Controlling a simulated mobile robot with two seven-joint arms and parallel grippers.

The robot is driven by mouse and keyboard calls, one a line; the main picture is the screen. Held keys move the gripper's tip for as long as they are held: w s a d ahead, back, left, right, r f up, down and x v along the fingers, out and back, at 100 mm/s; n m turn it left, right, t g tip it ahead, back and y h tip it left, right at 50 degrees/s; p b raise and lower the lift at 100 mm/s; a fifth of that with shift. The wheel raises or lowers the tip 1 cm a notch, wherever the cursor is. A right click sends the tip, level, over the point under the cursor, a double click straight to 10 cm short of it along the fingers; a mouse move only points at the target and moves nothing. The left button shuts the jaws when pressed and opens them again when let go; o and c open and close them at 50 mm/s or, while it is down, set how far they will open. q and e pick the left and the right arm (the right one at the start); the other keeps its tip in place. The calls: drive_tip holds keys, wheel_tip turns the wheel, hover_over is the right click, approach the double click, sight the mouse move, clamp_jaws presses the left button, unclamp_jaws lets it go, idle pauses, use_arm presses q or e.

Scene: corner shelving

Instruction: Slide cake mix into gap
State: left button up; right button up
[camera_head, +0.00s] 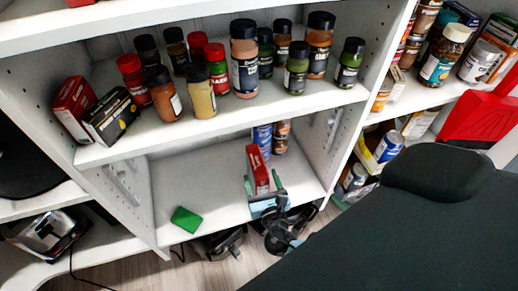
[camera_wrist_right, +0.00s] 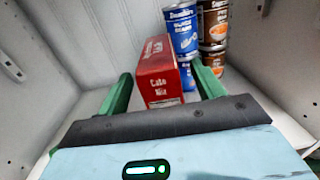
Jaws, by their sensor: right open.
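The cake mix, a red box (camera_head: 257,168), stands upright on the lower white shelf. Its labelled end faces me in the right wrist view (camera_wrist_right: 160,88). My right gripper (camera_head: 262,181) is open, with one green finger on each side of the box; its fingers also show in the right wrist view (camera_wrist_right: 160,72). The left finger looks very near the box, and a small space shows at the right finger. Blue cans (camera_wrist_right: 182,32) stand just behind the box to its right, with brown cans (camera_wrist_right: 213,24) beside them. I cannot make out my left gripper.
Spice jars (camera_head: 245,60) and small boxes (camera_head: 110,115) stand on the shelf above. A side panel (camera_head: 325,140) bounds the right.

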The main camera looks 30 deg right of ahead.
drive_tip(key=shift+v, duration=1.8)
